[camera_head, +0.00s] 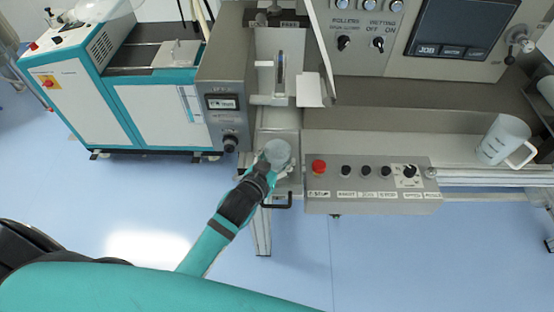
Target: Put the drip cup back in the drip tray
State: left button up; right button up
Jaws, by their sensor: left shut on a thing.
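My left gripper (268,164) reaches up from the lower left and is shut on a small grey, translucent round cup, the drip cup (278,151). The cup is at the front of a grey metal ledge (280,120), which may be the drip tray; I cannot tell for sure. I cannot tell whether the cup touches the ledge or is held above it. The gripper's fingers are partly hidden by the cup and the wrist. My right gripper is not in view.
A control box (370,186) with a red stop button (319,167) and several black knobs is just right of the cup. A black handle (277,203) is below the ledge. A teal and white machine (120,85) stands left.

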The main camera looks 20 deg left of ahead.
pick_arm(q)
jog(key=o, duration=1.3)
jog(key=shift+f, duration=0.1)
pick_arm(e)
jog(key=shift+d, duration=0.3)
pick_arm(q)
jog(key=shift+r, duration=0.25)
jog(key=shift+s, duration=0.4)
jog(key=b+v, duration=0.2)
jog(key=v, duration=0.9)
jog(key=shift+s+r, duration=0.1)
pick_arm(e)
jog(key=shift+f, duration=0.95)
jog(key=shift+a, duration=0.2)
